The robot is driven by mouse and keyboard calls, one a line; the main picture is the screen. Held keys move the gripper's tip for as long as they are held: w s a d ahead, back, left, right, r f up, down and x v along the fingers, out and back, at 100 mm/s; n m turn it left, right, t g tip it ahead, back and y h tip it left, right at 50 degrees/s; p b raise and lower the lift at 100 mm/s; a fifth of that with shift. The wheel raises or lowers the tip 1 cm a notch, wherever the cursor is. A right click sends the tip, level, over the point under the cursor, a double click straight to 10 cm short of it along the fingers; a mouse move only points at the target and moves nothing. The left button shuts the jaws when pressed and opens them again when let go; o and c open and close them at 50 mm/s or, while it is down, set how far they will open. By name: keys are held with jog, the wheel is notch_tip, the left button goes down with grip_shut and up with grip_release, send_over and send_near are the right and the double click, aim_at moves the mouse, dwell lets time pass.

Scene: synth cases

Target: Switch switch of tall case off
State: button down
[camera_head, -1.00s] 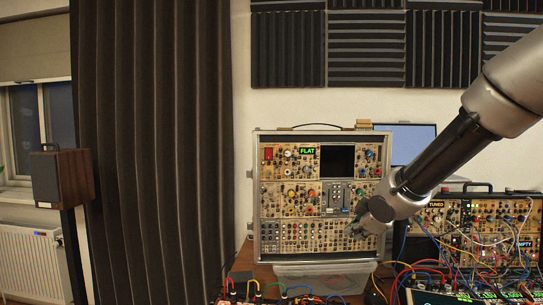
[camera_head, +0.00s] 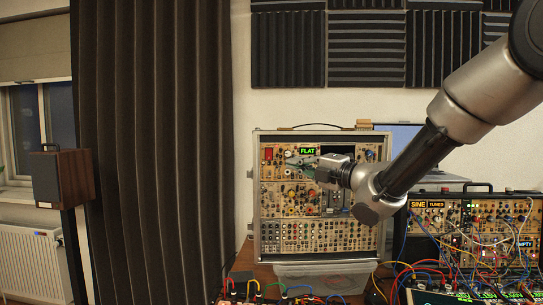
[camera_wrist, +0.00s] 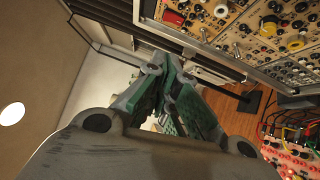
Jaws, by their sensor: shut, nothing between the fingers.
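The tall case (camera_head: 262,190) stands upright in the middle of the head view, full of tan panels with knobs and jacks. A red switch (camera_head: 268,153) sits at its upper left, beside a green FLAT label (camera_head: 307,151). I cannot tell the switch's position. My gripper (camera_head: 293,161) is in front of the upper panels, right of the red switch and just under the label. It covers part of the dark screen. In the wrist view, the green-padded fingers of my gripper (camera_wrist: 172,72) are together with nothing between them. The tall case (camera_wrist: 215,40) lies to their right there.
A lower case with patch cables (camera_head: 470,235) stands at the right, with SINE and TUNED labels. Cabled gear (camera_head: 285,295) fills the front edge. A clear plastic box (camera_head: 325,278) is under the tall case. A dark curtain (camera_head: 155,150) hangs at the left.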

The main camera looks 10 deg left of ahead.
aim_at(271, 153)
jog(key=x, duration=0.4)
jog(key=w+x, duration=0.1)
jog(key=x, duration=0.3)
jog(key=d+x, duration=0.1)
jog(key=x, duration=0.2)
jog(key=shift+w+a, duration=0.2)
jog(key=shift+w, duration=0.35)
jog(key=shift+w+a+r, duration=0.1)
jog(key=shift+w+r, duration=0.05)
jog(key=shift+w, duration=0.45)
jog(key=shift+w+r, duration=0.2)
jog(key=shift+w, duration=0.05)
jog(key=shift+s, duration=0.15)
